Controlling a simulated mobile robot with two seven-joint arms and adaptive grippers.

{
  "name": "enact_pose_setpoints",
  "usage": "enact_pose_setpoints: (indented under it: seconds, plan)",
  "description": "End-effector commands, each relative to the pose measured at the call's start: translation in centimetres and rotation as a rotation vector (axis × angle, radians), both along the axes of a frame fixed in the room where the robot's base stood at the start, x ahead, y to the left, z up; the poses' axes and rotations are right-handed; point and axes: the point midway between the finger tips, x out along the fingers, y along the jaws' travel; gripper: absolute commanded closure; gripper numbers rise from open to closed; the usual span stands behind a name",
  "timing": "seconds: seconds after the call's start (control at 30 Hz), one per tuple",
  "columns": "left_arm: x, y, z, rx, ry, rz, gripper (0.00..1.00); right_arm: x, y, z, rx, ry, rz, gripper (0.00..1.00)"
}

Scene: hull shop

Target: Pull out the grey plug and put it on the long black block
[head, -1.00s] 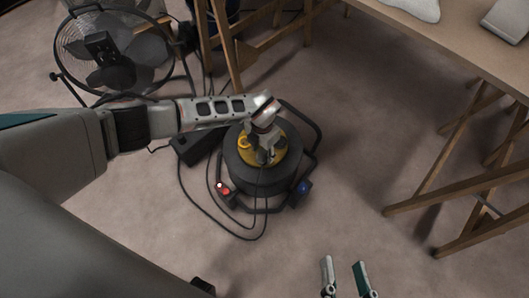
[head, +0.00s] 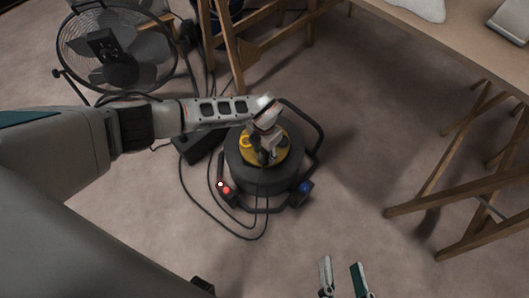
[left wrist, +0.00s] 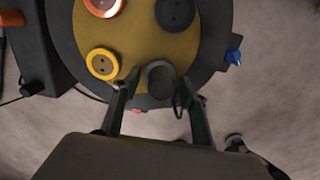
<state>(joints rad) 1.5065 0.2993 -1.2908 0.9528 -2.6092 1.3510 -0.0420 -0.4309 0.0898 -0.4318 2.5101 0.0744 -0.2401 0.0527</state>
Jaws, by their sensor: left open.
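The grey plug (left wrist: 161,75) stands in the yellow top face (left wrist: 130,50) of a round black cable reel. In the left wrist view it is between the fingertips of my left gripper (left wrist: 158,78), with a gap visible on each side. In the head view my left gripper (head: 264,154) points down over the reel and mostly hides the plug. It is open. The long black block (head: 192,150) lies on the floor just left of the reel; it also shows at the left of the left wrist view (left wrist: 38,55). My right gripper (head: 342,276) is open and empty at the bottom.
The reel (head: 285,182) has a black tube frame and a loose cable (head: 215,222) on the floor. Its face carries yellow (left wrist: 102,63), orange and black sockets. A fan (head: 118,45) stands at the upper left. A trestle table (head: 460,50) is at the right. Carpet between is clear.

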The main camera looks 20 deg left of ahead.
Motion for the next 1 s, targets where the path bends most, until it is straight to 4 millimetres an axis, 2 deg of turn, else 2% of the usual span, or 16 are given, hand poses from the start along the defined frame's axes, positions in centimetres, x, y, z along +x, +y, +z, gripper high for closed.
enact_pose_setpoints:
  seconds: [1.0]
  plan:
    - [-0.02, -0.02, 0.03, 0.000, 0.000, 0.000, 0.57, 0.30, -0.06, 0.60, -0.001, -0.013, 0.000, 0.60]
